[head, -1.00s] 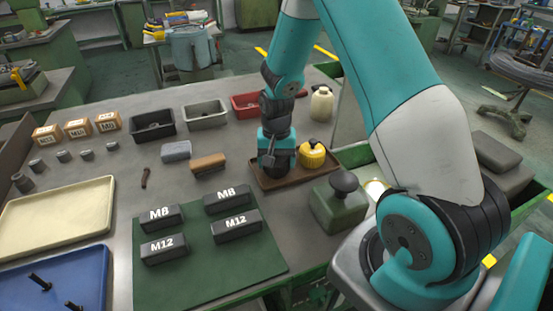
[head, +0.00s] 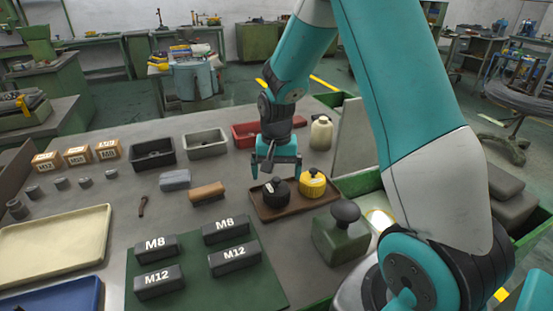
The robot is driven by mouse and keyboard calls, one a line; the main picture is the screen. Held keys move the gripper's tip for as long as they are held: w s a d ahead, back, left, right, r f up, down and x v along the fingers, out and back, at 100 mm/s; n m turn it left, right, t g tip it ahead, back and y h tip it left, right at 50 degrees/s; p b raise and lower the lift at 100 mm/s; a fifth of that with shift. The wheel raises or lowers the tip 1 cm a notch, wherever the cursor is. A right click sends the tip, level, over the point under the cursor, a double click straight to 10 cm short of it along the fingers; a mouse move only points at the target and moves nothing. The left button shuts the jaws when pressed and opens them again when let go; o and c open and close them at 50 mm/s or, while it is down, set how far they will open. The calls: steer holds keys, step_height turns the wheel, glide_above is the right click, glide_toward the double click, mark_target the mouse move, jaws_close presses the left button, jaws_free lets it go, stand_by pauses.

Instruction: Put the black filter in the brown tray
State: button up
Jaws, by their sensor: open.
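The black filter (head: 276,193) stands upright in the brown tray (head: 284,213), on its left side. A yellow container (head: 312,184) with a dark top stands beside it in the same tray, on the right. My gripper (head: 277,174) is open and empty. It points down just above and behind the black filter, with its two fingers spread apart. I cannot tell whether a finger still touches the filter.
A green block with a black knob (head: 338,234) stands close to the tray's front right. A cream bottle (head: 320,133) and red bin (head: 247,133) are behind.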

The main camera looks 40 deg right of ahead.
mark_target(276, 179)
step_height(276, 179, up, 5)
steer(key=shift+r+b, duration=0.15)
steer(key=shift+b, duration=0.15)
steer(key=s+a+r+n+y, duration=0.1)
steer(key=s+a+r+n, duration=0.3)
steer(key=a, duration=0.3)
steer(key=s+a+r+n+y, duration=0.1)
steer(key=s+a+r+n, duration=0.2)
steer(key=s+a, duration=0.3)
steer(key=s+a+r+n+y, duration=0.2)
steer(key=s+a+n, duration=0.6)
steer(key=s, duration=0.4)
steer(key=shift+s+a+r, duration=0.15)
steer(key=shift+a+r, duration=0.4)
steer(key=shift+a, duration=0.2)
